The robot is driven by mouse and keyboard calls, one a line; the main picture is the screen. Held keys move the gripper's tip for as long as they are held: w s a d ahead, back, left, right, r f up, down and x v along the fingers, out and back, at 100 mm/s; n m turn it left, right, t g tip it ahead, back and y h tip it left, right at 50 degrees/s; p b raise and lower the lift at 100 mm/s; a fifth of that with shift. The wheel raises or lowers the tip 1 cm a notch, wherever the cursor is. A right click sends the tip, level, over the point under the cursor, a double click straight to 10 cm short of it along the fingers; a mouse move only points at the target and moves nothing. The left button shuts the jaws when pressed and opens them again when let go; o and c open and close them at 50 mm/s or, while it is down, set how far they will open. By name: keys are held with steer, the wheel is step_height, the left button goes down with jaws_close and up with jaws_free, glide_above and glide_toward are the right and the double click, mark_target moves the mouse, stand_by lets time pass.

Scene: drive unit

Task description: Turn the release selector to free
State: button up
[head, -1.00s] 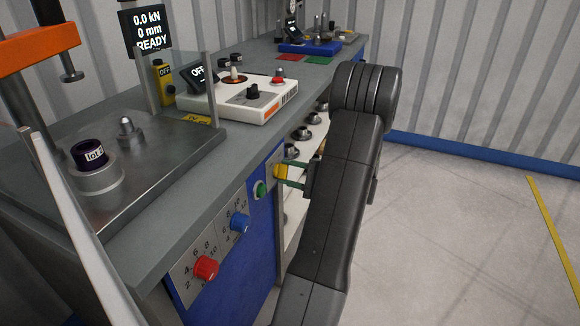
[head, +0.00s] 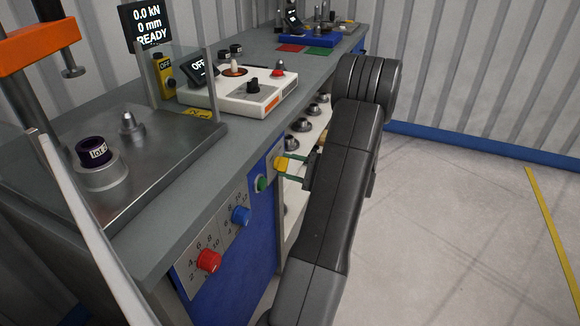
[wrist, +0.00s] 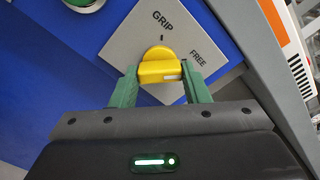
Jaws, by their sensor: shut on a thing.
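The release selector is a yellow knob (wrist: 160,70) on a pale square plate (wrist: 122,45) on the blue front panel. The plate reads GRIP near a short tick mark and FREE to the right. A small white mark shows at the right end of the knob's bar; I cannot tell for sure which label the knob points to. My gripper (wrist: 158,76) is shut on the knob, one green finger on each side. In the head view the knob (head: 281,164) shows at the bench's front, with my gripper (head: 287,168) reaching it from the right.
A green button (head: 260,183) sits left of the selector, and blue (head: 240,215) and red (head: 208,260) dials sit further left. The grey bench top (head: 190,187) overhangs the panel. A shelf with metal parts (head: 301,125) is beyond. The floor (head: 450,230) at right is clear.

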steer(key=o, duration=1)
steer(key=v, duration=1.4)
steer(key=shift+p, duration=0.35)
steer(key=x, duration=1.4)
steer(key=shift+b, duration=0.4)
